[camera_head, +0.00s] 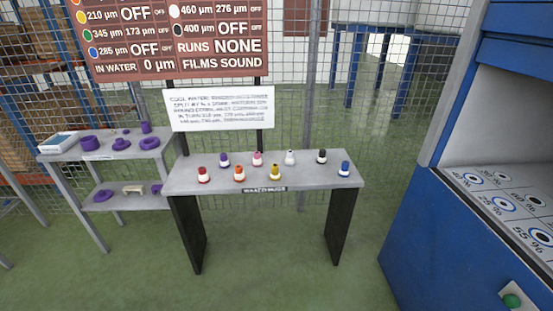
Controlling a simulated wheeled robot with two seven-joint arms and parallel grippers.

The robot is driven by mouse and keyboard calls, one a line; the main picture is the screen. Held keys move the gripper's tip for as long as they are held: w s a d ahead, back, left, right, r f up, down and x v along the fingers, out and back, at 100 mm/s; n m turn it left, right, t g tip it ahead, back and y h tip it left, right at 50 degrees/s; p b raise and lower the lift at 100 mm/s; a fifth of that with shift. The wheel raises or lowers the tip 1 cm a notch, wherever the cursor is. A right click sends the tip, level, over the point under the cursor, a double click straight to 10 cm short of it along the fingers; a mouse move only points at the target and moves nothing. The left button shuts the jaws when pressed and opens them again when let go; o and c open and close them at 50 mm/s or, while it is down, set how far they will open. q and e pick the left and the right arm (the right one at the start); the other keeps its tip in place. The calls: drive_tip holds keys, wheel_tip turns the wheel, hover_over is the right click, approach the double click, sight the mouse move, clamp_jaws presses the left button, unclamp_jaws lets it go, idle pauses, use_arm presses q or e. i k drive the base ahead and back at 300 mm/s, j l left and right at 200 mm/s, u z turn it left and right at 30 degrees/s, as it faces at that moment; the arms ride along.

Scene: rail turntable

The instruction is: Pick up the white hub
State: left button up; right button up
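The white hub (290,158) stands upright in the back row on the grey table in the middle of the view. It is small and pale, between the pink hub (257,159) on its left and the black hub (321,156) on its right. The yellow hub (275,173) stands in front of it and to the left. Nothing hides the white hub. Neither of my grippers shows in the head view.
The grey table (222,185) also holds red, purple, orange and blue hubs. A grey shelf (98,155) with purple parts stands at left. A blue cabinet (425,245) with marked round spots stands at right. Signs and wire mesh are behind. Green floor in front is clear.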

sight(289, 161)
drive_tip(key=i+l+u, duration=0.3)
drive_tip(key=i+l, duration=0.8)
